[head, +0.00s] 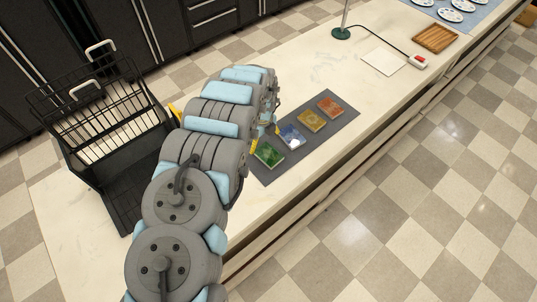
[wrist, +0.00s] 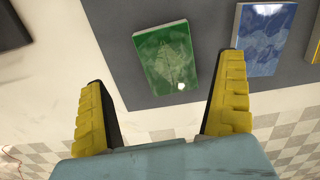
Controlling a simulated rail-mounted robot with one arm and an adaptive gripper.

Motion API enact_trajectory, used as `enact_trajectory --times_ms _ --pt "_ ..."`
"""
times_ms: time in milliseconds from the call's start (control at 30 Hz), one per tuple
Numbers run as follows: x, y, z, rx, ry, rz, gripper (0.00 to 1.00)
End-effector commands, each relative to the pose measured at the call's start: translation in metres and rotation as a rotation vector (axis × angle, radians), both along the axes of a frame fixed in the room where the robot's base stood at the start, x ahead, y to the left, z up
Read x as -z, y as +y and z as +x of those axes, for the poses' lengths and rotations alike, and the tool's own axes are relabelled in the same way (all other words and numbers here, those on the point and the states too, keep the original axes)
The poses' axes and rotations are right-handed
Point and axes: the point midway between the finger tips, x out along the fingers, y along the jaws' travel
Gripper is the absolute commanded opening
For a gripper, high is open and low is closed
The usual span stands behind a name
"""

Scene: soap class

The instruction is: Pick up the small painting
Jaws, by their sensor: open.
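Several small painted panels lie flat in a row on a dark grey mat (head: 338,118). The green one (head: 269,153) has a pale leaf-like pattern; it also shows in the wrist view (wrist: 166,58). Beside it are a blue one (head: 291,137), a yellow one (head: 312,120) and a red-orange one (head: 331,106). The pictures do not single out one as the small painting. My gripper (wrist: 164,70) is open and empty, its yellow fingers on either side of the green panel in the wrist view, apart from it. My arm hides most of the gripper in the head view.
A black wire rack (head: 95,120) stands on the counter (head: 325,72) to the left. Beyond the mat are a white sheet (head: 383,61), a green-based stand (head: 341,33), a cable with a red switch (head: 418,62) and a wooden board (head: 436,39).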

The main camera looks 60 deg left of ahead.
Motion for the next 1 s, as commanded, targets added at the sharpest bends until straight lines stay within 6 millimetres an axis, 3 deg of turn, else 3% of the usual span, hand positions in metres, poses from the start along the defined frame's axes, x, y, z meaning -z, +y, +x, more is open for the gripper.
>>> enact_trajectory --times_ms 1000 --pt "0.05 -0.005 0.008 0.0 -0.001 -0.001 1.0"
